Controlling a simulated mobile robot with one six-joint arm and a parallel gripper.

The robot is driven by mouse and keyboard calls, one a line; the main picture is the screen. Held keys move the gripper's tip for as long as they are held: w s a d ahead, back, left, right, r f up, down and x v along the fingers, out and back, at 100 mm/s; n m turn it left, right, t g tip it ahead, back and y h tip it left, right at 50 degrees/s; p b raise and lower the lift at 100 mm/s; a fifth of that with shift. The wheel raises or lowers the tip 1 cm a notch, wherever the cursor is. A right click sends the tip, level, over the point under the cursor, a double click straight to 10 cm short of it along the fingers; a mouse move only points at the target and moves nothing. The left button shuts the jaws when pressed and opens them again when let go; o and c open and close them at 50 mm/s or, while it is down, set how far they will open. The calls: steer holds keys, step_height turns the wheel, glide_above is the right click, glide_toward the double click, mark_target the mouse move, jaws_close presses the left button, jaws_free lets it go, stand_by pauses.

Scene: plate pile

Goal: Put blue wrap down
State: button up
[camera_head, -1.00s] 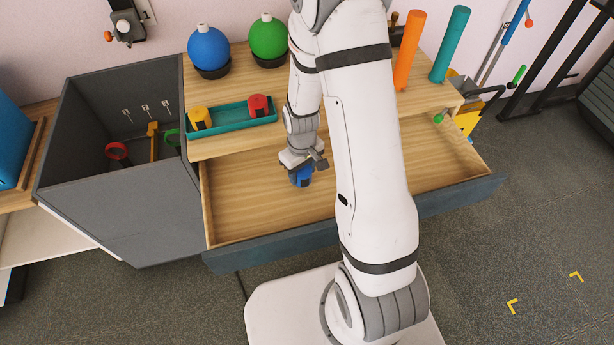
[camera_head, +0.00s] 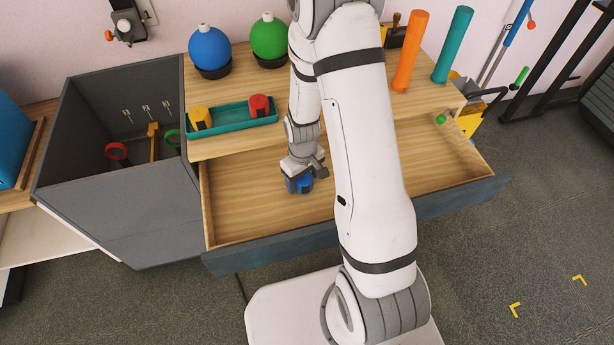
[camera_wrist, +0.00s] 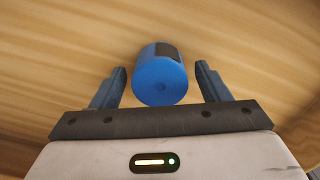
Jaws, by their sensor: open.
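The blue wrap (camera_wrist: 160,82) is a small blue cylinder with a dark patch on its side. In the wrist view it stands between the two fingers of my gripper (camera_wrist: 160,84), with a gap on each side. My gripper is open around it. In the head view the blue wrap (camera_head: 305,185) is inside the open wooden drawer (camera_head: 250,215), under my gripper (camera_head: 305,180), and partly hidden by it. It appears to rest on the drawer floor.
A teal tray (camera_head: 235,119) on the top holds a yellow wrap (camera_head: 201,117) and a red wrap (camera_head: 259,105). A blue ball (camera_head: 208,47) and a green ball (camera_head: 268,37) stand behind. A grey bin (camera_head: 85,200) is left of the drawer. Drawer floor around the wrap is clear.

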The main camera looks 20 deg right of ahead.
steer(key=shift+r, duration=0.1)
step_height(320, 180, up, 12)
steer(key=p, duration=0.3)
steer(key=s+d+r+m+t, duration=0.1)
steer(key=s+r+m, duration=0.3)
steer(key=s+r, duration=1)
step_height(320, 180, up, 4)
steer(key=shift+s+d, duration=0.2)
steer(key=shift+s, duration=0.05)
